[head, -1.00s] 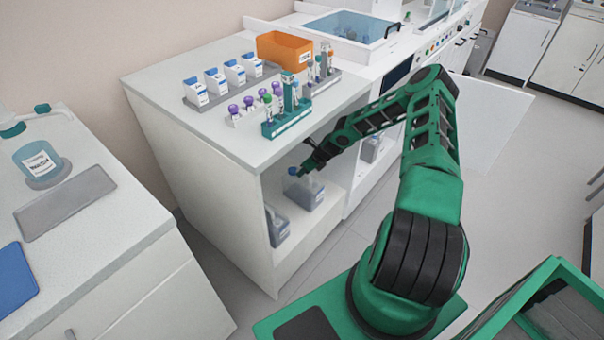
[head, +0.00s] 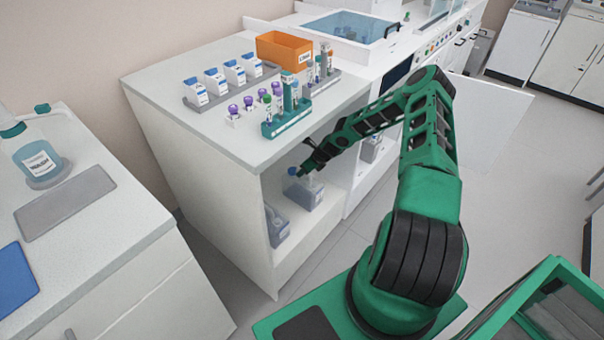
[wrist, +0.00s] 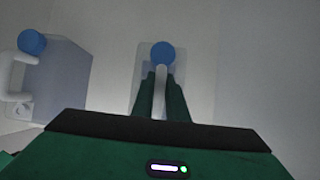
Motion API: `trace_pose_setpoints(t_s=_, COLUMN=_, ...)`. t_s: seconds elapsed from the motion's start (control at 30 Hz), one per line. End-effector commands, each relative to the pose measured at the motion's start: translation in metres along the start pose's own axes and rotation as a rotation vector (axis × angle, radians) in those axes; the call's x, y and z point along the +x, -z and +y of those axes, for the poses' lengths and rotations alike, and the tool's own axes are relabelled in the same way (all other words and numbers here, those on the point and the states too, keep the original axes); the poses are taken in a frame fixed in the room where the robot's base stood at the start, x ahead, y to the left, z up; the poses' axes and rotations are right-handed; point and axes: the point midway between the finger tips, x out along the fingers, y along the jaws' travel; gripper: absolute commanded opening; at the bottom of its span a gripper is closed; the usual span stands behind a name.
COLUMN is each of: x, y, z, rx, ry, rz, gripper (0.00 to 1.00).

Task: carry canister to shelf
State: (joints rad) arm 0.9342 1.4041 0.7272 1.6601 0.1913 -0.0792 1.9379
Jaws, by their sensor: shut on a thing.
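The canister (head: 305,193) is a translucent grey-blue jug inside the open shelf compartment (head: 290,232) under the counter. In the wrist view its blue cap (wrist: 162,54) and pale handle (wrist: 160,90) show from above. My gripper (head: 309,168) reaches into the compartment from above right. In the wrist view my gripper (wrist: 160,95) has its green fingers shut on the canister's handle, one on each side. The canister looks upright at the shelf floor; whether its base touches the floor is hard to tell.
A second canister (head: 277,228) stands in the compartment nearer the front; its blue cap also shows in the wrist view (wrist: 32,42). The counter (head: 195,130) above holds tube racks, white bottles and an orange bin (head: 284,51). Its edge overhangs close to my gripper.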

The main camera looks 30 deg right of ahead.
Motion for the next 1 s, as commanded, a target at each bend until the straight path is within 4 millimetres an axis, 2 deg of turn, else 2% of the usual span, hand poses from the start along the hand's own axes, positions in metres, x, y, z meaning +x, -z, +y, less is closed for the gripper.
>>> trace_pose_setpoints(t_s=0.2, x=0.002, y=0.005, z=0.0, rx=0.002, ry=-0.001, rz=0.008, gripper=0.0)
trace_pose_setpoints(t_s=0.23, x=0.002, y=0.005, z=0.0, rx=0.002, ry=-0.001, rz=0.008, gripper=0.15)
trace_pose_setpoints(t_s=0.3, x=0.002, y=0.005, z=0.001, rx=0.002, ry=-0.001, rz=0.008, gripper=0.32)
trace_pose_setpoints(t_s=0.33, x=0.002, y=0.005, z=0.0, rx=0.002, ry=-0.001, rz=0.008, gripper=0.35)
trace_pose_setpoints(t_s=0.67, x=-0.001, y=0.004, z=0.0, rx=0.001, ry=0.001, rz=0.006, gripper=0.35)
trace_pose_setpoints(t_s=0.83, x=-0.02, y=0.003, z=-0.001, rx=0.001, ry=0.002, rz=0.005, gripper=0.35)
trace_pose_setpoints(t_s=1.0, x=-0.052, y=0.003, z=-0.002, rx=0.0, ry=0.003, rz=0.006, gripper=0.35)
